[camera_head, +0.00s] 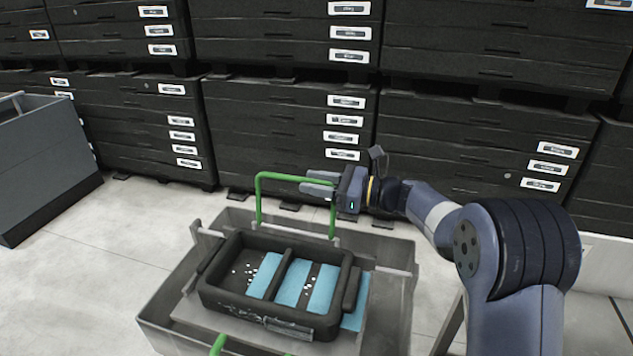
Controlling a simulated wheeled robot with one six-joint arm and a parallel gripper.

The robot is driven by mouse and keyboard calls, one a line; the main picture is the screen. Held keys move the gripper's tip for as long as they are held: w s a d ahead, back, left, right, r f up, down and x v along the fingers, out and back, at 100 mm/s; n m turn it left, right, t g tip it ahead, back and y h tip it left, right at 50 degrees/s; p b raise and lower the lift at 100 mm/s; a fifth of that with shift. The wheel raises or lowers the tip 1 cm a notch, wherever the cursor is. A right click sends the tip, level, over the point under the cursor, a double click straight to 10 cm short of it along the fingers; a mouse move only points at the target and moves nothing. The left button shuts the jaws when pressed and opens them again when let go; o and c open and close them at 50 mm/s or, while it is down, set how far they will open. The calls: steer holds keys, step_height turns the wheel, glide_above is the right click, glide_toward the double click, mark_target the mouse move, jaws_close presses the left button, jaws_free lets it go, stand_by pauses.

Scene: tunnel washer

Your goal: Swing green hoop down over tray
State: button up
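A green hoop (260,198) stands upright at the back of the tray, its top bar running to the right. My gripper (305,182) is at the right part of that bar, its two fingers pointing left, one above the other. The bar seems to run in between the fingers, but I cannot tell whether they are closed on it. The black tray (228,301) sits low in a grey bin, holding blue strips and small white bits. Part of a second green hoop (219,344) shows at the front, cut off by the picture edge.
The grey metal bin (157,325) surrounds the tray, with raised side walls. Stacks of black labelled crates (270,125) fill the back. A grey cart (40,160) stands at the left. The floor between cart and bin is clear.

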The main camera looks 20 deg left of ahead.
jaws_close()
stand_by(0.3)
stand_by(0.3)
steer(key=s+f+n+b, duration=0.3)
steer(key=s+n+b, duration=0.4)
steer(key=b, duration=0.5)
steer(key=s+d+f+n+b, duration=0.1)
steer(key=s+f+n+b, duration=0.2)
steer(key=s+n+b, duration=0.4)
steer(key=b, duration=0.5)
steer(key=shift+d+f+b, duration=0.25)
steer(key=shift+d+b, duration=0.05)
steer(key=shift+b, duration=0.05)
